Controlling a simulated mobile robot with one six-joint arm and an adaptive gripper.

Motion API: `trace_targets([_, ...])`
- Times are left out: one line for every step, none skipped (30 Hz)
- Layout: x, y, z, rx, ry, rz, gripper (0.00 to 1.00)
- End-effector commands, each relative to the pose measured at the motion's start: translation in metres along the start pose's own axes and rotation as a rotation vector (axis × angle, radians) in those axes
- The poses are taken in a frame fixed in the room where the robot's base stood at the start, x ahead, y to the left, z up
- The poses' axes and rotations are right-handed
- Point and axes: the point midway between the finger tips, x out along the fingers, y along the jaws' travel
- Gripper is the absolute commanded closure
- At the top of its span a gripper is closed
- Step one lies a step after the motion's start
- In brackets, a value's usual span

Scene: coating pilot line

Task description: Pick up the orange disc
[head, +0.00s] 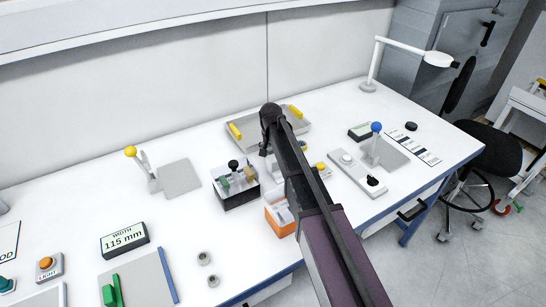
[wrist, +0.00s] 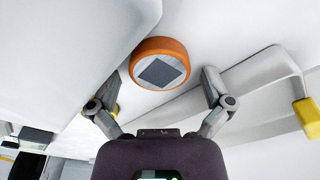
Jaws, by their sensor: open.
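The orange disc (wrist: 160,62) shows in the upper middle of the wrist view, with a pale top and a dark square on it. My gripper (wrist: 163,82) is open, with one finger on each side of the picture and the disc seen between and beyond them. The fingers do not appear to touch it. In the head view my gripper (head: 267,140) is over the grey tray (head: 318,130) with yellow handles at the back of the bench. I cannot make out the disc there; my arm covers part of that area. I cannot tell for sure whether it lies inside the tray.
A yellow tray handle (wrist: 305,113) is to the right in the wrist view. On the bench, a box with small levers (head: 238,188) and an orange bin (head: 280,218) stand in front of the tray. A blue-knobbed lever (head: 376,128) is to the right, a yellow-knobbed lever (head: 131,152) left.

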Motion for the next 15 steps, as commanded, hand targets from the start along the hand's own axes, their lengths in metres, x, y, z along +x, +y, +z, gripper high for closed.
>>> trace_targets([-0.0003, 0.0, 0.0, 0.0, 0.0, 0.0, 0.0])
trace_targets([-0.0003, 0.0, 0.0, 0.0, 0.0, 0.0, 0.0])
trace_targets([-0.0004, 0.0, 0.0, 0.0, 0.0, 0.0, 0.0])
trace_targets([-0.0004, 0.0, 0.0, 0.0, 0.0, 0.0, 0.0])
trace_targets([-0.0004, -0.0001, 0.0, 0.0, 0.0, 0.0, 0.0])
trace_targets([-0.0004, -0.0001, 0.0001, 0.0, 0.0, 0.0, 0.0])
trace_targets([-0.0004, -0.0001, 0.0001, 0.0, 0.0, 0.0, 0.0])
trace_targets([-0.0004, -0.0001, 0.0001, 0.0, 0.0, 0.0, 0.0])
trace_targets([-0.0004, -0.0001, 0.0001, 0.0, 0.0, 0.0, 0.0])
trace_targets([-0.0004, -0.0001, 0.0001, 0.0, 0.0, 0.0, 0.0])
trace_targets([-0.0003, -0.0002, 0.0001, 0.0, 0.0, 0.0, 0.0])
trace_targets([-0.0003, -0.0002, 0.0001, 0.0, 0.0, 0.0, 0.0])
trace_targets([-0.0003, -0.0002, 0.0001, 0.0, 0.0, 0.0, 0.0])
trace_targets([-0.0003, -0.0002, 0.0001, 0.0, 0.0, 0.0, 0.09])
trace_targets([-0.0003, -0.0003, 0.0001, 0.0, 0.0, 0.0, 0.21])
